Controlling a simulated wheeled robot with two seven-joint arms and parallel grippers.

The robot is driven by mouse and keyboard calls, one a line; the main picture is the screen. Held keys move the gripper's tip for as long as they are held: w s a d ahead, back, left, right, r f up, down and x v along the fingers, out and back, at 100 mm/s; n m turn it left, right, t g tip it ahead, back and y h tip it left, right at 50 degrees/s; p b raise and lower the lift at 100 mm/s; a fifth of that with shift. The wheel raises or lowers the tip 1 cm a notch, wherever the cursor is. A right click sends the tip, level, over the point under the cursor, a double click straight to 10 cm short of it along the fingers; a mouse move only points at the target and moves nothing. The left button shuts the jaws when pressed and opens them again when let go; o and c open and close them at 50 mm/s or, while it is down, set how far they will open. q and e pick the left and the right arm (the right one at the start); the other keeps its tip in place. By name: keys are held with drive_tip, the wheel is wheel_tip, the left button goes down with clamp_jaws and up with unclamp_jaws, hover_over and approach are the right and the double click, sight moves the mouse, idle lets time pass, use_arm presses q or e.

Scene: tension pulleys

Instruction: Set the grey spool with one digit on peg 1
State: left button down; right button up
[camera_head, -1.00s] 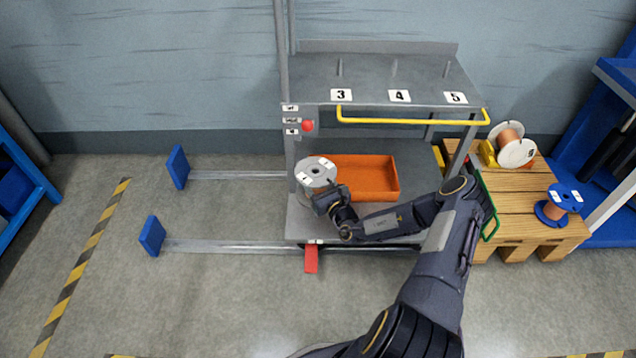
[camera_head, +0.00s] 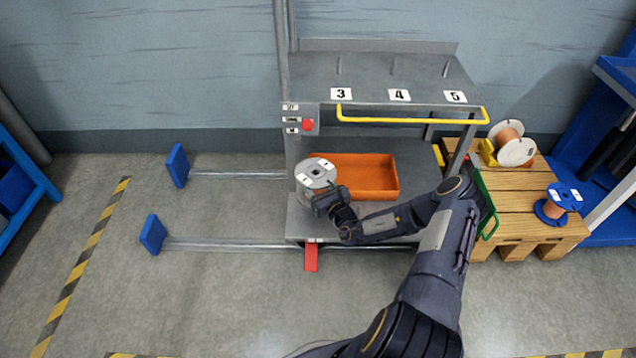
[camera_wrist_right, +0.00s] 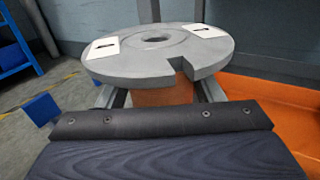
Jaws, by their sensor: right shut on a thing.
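The grey spool (camera_head: 314,171) is at the left end of the cart's lower shelf (camera_head: 297,229), beside the orange bin. It is upright, with two white labels on its top flange; their marks are too small to read surely. In the right wrist view the spool (camera_wrist_right: 157,60) shows a centre hole, a notched flange and a copper-coloured core. My right gripper (camera_head: 326,200) is shut on the spool from the front right. Whether the spool touches the shelf is not clear. Peg 1 is not identifiable; the upper shelf shows labels 3, 4 and 5. My left gripper is not in view.
An orange bin (camera_head: 368,178) sits right of the spool. The upper shelf (camera_head: 395,72) with thin pegs and a yellow rail (camera_head: 412,121) is above. A pallet (camera_head: 520,195) at right bears a white spool (camera_head: 512,147) and a blue spool (camera_head: 558,203).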

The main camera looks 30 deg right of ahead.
drive_tip(key=shift+f+b, duration=0.4)
drive_tip(key=shift+f, duration=0.55)
drive_tip(key=shift+p, duration=0.35)
drive_tip(key=shift+f, duration=0.25)
idle(0.4)
drive_tip(key=shift+f+b, duration=0.8)
drive_tip(key=shift+f, duration=0.45)
drive_tip(key=shift+f, duration=0.2)
idle(0.5)
drive_tip(key=shift+f+b, duration=0.6)
drive_tip(key=shift+f, duration=0.7)
drive_tip(key=shift+f, duration=0.2)
idle(0.5)
